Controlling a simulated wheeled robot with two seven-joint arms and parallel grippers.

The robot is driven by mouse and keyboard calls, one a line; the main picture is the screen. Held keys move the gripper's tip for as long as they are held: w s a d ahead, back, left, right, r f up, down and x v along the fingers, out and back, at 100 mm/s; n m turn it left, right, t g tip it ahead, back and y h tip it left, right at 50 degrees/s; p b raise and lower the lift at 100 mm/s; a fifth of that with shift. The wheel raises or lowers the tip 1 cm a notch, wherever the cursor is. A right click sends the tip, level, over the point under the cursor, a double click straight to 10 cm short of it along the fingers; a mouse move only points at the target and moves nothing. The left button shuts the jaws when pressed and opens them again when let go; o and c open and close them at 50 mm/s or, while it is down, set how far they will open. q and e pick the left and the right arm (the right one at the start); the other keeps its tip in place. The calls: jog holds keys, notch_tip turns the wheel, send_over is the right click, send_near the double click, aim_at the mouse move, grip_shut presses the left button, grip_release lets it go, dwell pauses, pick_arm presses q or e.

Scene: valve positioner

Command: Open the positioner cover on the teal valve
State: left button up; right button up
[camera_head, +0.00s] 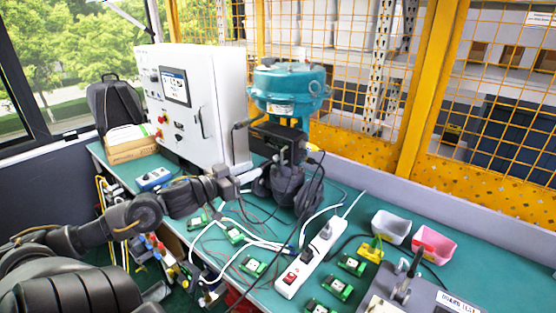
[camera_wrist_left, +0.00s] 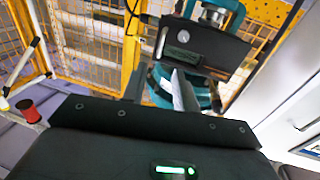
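The teal valve (camera_head: 288,88) stands on the bench beside the white cabinet, its lower body dark. The black box-shaped positioner (camera_head: 278,133) sits below its teal top. In the left wrist view the positioner (camera_wrist_left: 205,48) lies beyond the fingers, with a small window on its face. I cannot tell for sure whether its cover is shut. My left gripper (camera_head: 248,176) is left of the valve and below the positioner. In the left wrist view its two fingers (camera_wrist_left: 160,88) are apart, with nothing visibly held between them. My right gripper is not in view.
The white control cabinet (camera_head: 193,100) stands close on the left of the valve. A white power strip (camera_head: 308,258), loose cables and small green boards (camera_head: 253,266) cover the bench front. Yellow mesh fencing (camera_head: 345,130) rises behind. Two bins (camera_head: 434,244) stand at right.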

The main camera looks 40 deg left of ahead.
pick_arm(q)
jog(key=w+d+p, duration=0.1)
jog(key=w, duration=0.9)
jog(key=shift+w+d, duration=0.25)
jog(key=shift+d, duration=0.15)
grip_shut()
